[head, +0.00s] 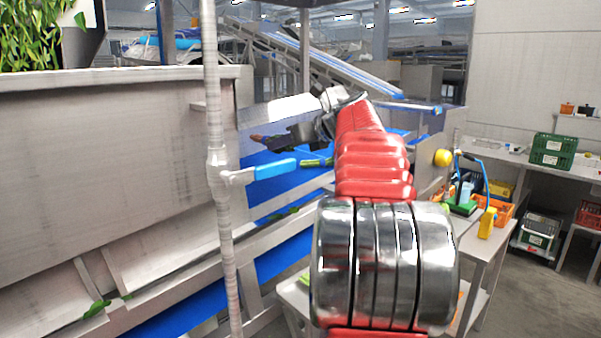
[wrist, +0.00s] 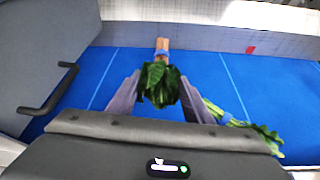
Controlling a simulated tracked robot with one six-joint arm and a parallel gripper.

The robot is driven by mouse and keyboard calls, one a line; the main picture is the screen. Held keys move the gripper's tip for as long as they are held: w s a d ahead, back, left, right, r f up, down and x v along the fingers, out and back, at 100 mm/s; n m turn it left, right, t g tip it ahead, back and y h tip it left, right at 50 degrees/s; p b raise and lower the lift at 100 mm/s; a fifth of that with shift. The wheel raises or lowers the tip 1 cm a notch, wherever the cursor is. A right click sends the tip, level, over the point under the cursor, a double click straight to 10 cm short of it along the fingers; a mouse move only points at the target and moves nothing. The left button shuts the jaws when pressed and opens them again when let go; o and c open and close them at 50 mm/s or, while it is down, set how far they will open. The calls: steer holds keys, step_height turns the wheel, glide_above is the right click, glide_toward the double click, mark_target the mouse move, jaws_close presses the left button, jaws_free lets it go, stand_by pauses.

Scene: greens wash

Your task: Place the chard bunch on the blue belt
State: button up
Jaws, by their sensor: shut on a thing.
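The chard bunch (wrist: 158,84) has dark green leaves and pale orange stems pointing away at the top in the wrist view. My gripper (wrist: 160,92) is shut on it, with one finger on each side of the leaves. The blue belt (wrist: 95,75) spreads beneath it; I cannot tell whether the bunch touches the belt. In the head view my gripper (head: 268,141) reaches over the blue belt (head: 280,182), and only a small bit of the bunch shows near the fingertips.
Another leafy bunch (wrist: 258,137) lies on the belt at right. A pale wall (wrist: 200,38) edges the belt. In the head view a pipe with a blue-handled valve (head: 272,169) stands before the belt. A steel tank (head: 110,150) is at left, a cluttered table (head: 470,232) at right.

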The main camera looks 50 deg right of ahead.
glide_above(286, 188)
steer(key=shift+d+f, duration=0.2)
steer(key=shift+f, duration=2.85)
steer(key=shift+f, duration=0.1)
steer(key=shift+f, duration=1.8)
steer(key=o, duration=1.1)
steer(key=v, duration=1.2)
